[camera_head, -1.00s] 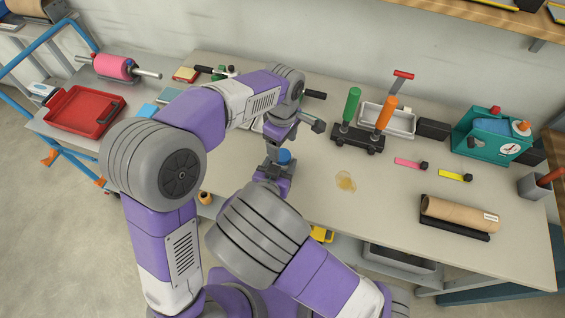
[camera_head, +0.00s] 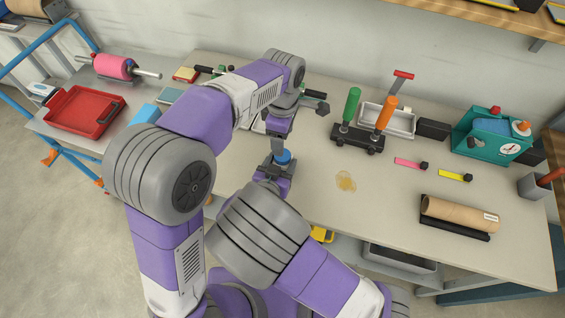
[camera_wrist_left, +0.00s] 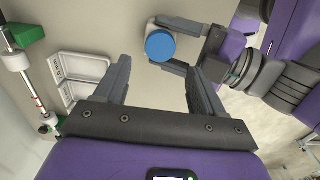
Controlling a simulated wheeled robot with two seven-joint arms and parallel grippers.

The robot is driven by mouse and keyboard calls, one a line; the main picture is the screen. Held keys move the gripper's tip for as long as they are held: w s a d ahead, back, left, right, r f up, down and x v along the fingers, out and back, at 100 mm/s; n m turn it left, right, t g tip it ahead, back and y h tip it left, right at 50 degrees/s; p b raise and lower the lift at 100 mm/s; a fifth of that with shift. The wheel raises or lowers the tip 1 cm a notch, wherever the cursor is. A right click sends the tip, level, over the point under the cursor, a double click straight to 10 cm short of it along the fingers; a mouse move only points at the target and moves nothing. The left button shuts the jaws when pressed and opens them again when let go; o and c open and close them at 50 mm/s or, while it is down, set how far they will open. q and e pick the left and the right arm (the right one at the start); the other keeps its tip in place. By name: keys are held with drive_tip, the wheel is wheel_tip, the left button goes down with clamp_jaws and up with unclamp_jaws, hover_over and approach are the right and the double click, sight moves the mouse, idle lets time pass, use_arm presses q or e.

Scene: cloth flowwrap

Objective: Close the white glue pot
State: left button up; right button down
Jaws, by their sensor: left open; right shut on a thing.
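The white glue pot (camera_wrist_left: 152,58) shows in the left wrist view as a white rim below a round blue lid (camera_wrist_left: 160,46). The lid sits on top of the pot; how tightly it is closed cannot be told. My right gripper (camera_wrist_left: 180,46) is shut on the pot, one finger on each side. In the head view the blue lid (camera_head: 283,156) shows above my right gripper (camera_head: 276,168). My left gripper (camera_wrist_left: 158,70) is open and empty, close to the lid and apart from it. In the head view my left gripper (camera_head: 278,146) is just above the lid, its fingers partly hidden.
A dark rack with green and orange handled tools (camera_head: 358,138) stands right of the grippers. A white tray (camera_wrist_left: 75,80) lies left of my left gripper in the wrist view. A yellowish stain (camera_head: 346,181) marks the table. The bench (camera_head: 315,195) around it is clear.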

sight(282, 163)
use_arm(q)
wheel_tip(282, 163, down, 8)
drive_tip(key=shift+r, duration=0.15)
idle(0.4)
drive_tip(key=c, duration=1.1)
drive_tip(key=m, duration=0.3)
drive_tip(key=o, duration=1.2)
